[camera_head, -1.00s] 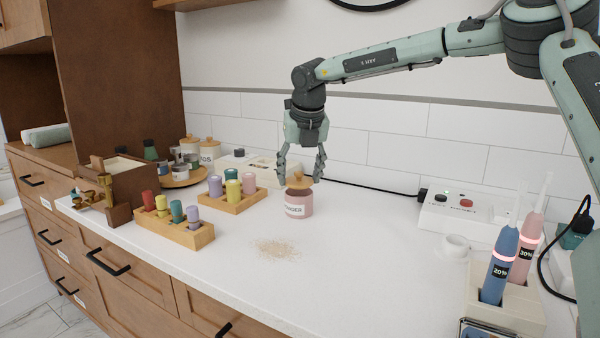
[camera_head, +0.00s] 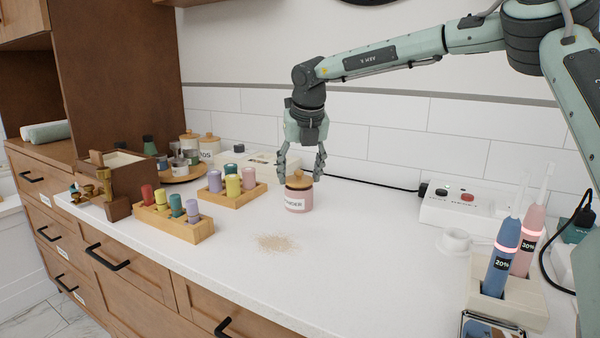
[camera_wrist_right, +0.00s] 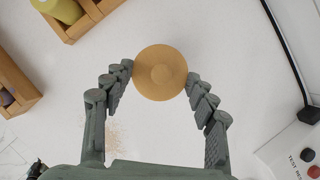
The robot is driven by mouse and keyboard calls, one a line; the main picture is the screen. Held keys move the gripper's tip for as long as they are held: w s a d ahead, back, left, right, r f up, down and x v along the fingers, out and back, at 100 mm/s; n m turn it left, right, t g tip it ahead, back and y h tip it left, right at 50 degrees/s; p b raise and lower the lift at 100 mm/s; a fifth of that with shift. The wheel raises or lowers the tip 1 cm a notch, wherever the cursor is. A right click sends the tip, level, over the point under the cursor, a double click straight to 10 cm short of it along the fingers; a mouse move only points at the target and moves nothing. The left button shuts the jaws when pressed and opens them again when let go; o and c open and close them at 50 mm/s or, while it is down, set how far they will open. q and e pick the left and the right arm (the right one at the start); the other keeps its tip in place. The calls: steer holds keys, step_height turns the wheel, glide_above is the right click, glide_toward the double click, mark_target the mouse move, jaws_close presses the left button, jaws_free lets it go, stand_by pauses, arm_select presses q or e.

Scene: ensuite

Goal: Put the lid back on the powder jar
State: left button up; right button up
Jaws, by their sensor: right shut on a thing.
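The powder jar (camera_head: 299,201) is a small pink jar with a white label, upright on the white counter. In the right wrist view the lid (camera_wrist_right: 161,72) lies between the fingertips (camera_wrist_right: 160,76) and hides the jar. My left gripper is not in view.
Spilled powder (camera_head: 277,243) lies in front of the jar. Wooden racks (camera_head: 176,229) with coloured cylinders stand to the left. A white switch box (camera_head: 455,207) and a toothbrush holder (camera_head: 513,300) stand to the right. The counter between is mostly clear.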

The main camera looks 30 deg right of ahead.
steer(key=shift+b, duration=0.35)
stand_by(0.7)
steer(key=shift+f+b, duration=0.2)
steer(key=shift+b, duration=0.75)
stand_by(1.3)
steer(key=o, duration=1.1)
steer(key=o, duration=0.4)
steer(key=shift+r, duration=0.1)
